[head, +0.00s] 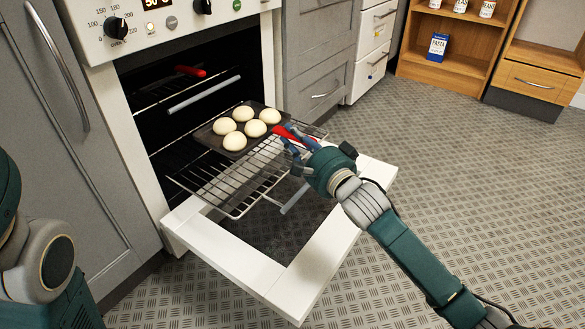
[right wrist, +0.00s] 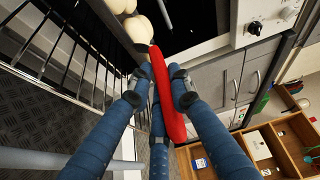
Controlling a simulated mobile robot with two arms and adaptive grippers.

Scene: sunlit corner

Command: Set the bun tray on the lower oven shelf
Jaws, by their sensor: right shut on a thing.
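The bun tray (head: 206,135) is dark and flat, with several pale round buns (head: 255,128) on it. It is over the inner part of a pulled-out wire oven shelf (head: 217,187); whether it touches the wires I cannot tell. My right gripper (head: 292,138) is shut on a red handle (right wrist: 166,92) at the tray's near right side. In the right wrist view the fingers (right wrist: 158,85) close around this handle, and some buns (right wrist: 135,28) show at the top. My left gripper is out of view; only part of that arm shows at the left edge.
The oven door (head: 290,275) is folded down below the shelf. A red object (head: 190,71) is higher inside the oven. Grey cabinets (head: 318,60) flank the oven. The floor (head: 450,150) at right is clear up to a wooden shelf unit (head: 455,60).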

